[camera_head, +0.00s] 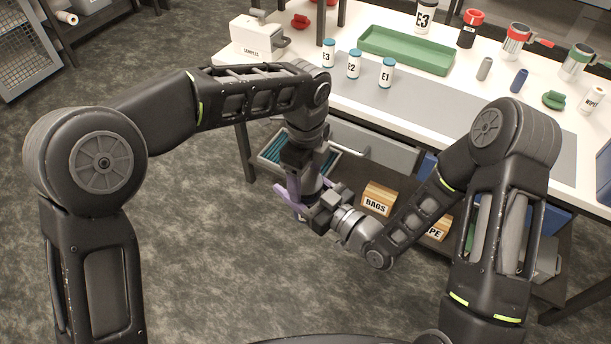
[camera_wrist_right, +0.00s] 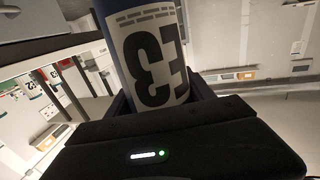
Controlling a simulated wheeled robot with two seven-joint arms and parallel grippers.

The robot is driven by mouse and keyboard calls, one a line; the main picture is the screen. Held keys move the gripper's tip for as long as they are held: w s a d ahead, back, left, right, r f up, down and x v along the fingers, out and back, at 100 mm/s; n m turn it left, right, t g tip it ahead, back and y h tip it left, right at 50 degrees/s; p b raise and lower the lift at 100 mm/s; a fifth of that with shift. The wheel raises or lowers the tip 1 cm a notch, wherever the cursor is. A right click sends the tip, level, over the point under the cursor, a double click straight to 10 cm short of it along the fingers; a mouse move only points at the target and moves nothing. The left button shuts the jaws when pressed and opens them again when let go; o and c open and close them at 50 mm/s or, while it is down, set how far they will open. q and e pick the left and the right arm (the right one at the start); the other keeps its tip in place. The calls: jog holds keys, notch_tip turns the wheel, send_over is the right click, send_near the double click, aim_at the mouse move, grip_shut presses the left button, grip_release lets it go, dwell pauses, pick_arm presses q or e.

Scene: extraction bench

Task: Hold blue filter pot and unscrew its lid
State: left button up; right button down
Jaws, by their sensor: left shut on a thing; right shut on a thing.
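The blue filter pot (camera_wrist_right: 158,58) fills the upper middle of the right wrist view. It is a blue cylinder with a white label reading E3, upside down in that picture. Its near end, where the lid would be, is hidden between the fingers of my right gripper (camera_wrist_right: 163,98). In the head view my left gripper (camera_head: 301,180) and my right gripper (camera_head: 321,198) meet in front of the bench, both shut around the pot. Lilac parts show there; I cannot tell whether they are handle or fingers. The pot itself is mostly covered in the head view.
The bench (camera_head: 440,108) stands behind the grippers, with several vials, a green tray (camera_head: 405,50), and red and green pots on top.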

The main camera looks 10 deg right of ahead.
pick_arm(q)
jog(key=c, duration=0.7)
jog(key=shift+o, duration=0.2)
jog(key=n, duration=0.5)
jog(key=shift+r, duration=0.1)
jog(key=n, duration=0.5)
jog(key=o, duration=1.5)
jog(key=shift+c, duration=0.2)
jog(key=shift+o, duration=0.4)
jog(key=shift+s, duration=0.2)
jog(key=shift+d, duration=0.1)
